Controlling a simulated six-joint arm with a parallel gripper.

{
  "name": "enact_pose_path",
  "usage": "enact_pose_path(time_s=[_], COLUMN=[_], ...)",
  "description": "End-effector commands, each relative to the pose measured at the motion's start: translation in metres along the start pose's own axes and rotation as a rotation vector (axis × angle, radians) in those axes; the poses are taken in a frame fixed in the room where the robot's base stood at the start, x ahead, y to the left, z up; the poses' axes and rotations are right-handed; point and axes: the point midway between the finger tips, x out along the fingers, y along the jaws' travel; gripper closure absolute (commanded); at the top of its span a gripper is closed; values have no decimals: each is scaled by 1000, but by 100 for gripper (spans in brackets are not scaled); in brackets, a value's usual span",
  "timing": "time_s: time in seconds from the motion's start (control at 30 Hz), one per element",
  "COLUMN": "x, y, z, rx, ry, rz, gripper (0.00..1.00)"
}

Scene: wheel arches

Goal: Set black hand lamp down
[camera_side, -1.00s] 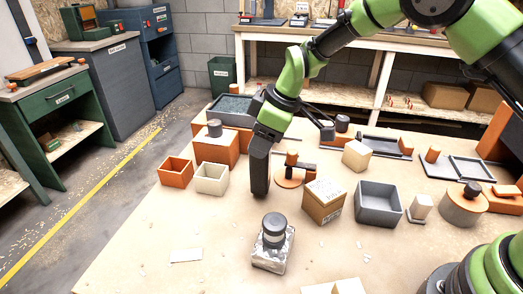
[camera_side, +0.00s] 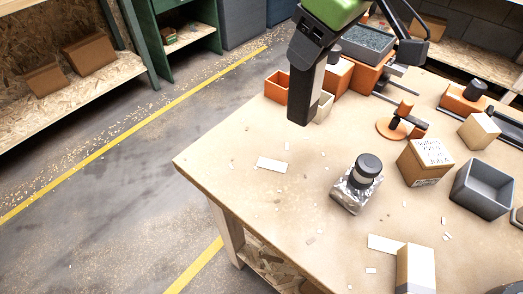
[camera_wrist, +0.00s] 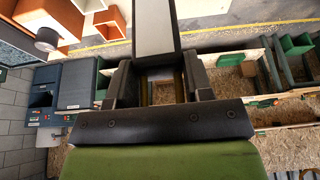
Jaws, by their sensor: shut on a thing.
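The black hand lamp (camera_side: 306,88) is a long dark bar. In the wrist view it shows a pale flat face with dark sides (camera_wrist: 155,28). My gripper (camera_side: 317,38) is shut on its upper end, and the lamp hangs down, slightly tilted. In the wrist view my gripper's fingers (camera_wrist: 160,85) stand on either side of its near end. In the side view its lower end partly covers the small boxes near the table's left edge. I cannot tell whether that end touches the table (camera_side: 235,145).
An orange open box (camera_side: 277,86) and a pale open box (camera_side: 325,107) stand close to the lamp. A white strip (camera_side: 272,165) lies in front. A dark-capped jar on a silvery block (camera_side: 355,185), a carton (camera_side: 425,160) and a grey bin (camera_side: 483,188) stand rightward. The front left tabletop is mostly clear.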

Motion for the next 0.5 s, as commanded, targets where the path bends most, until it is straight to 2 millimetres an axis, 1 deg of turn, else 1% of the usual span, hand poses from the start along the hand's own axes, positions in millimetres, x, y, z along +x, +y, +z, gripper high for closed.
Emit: enact_pose_path(time_s=[0.03, 0.1, 0.2, 0.27, 0.33, 0.5], x=[3, 5, 6, 8, 15, 46], y=[-23, -46, -70, -78, -84, -85], z=[-8, -15, -20, -22, -20, -8], rx=[-7, 3, 16, 22, 26, 30], ry=[6, 10, 18, 21, 21, 18], rz=[1, 5, 9, 11, 13, 13], gripper=[98, 98, 98, 98, 98, 98])
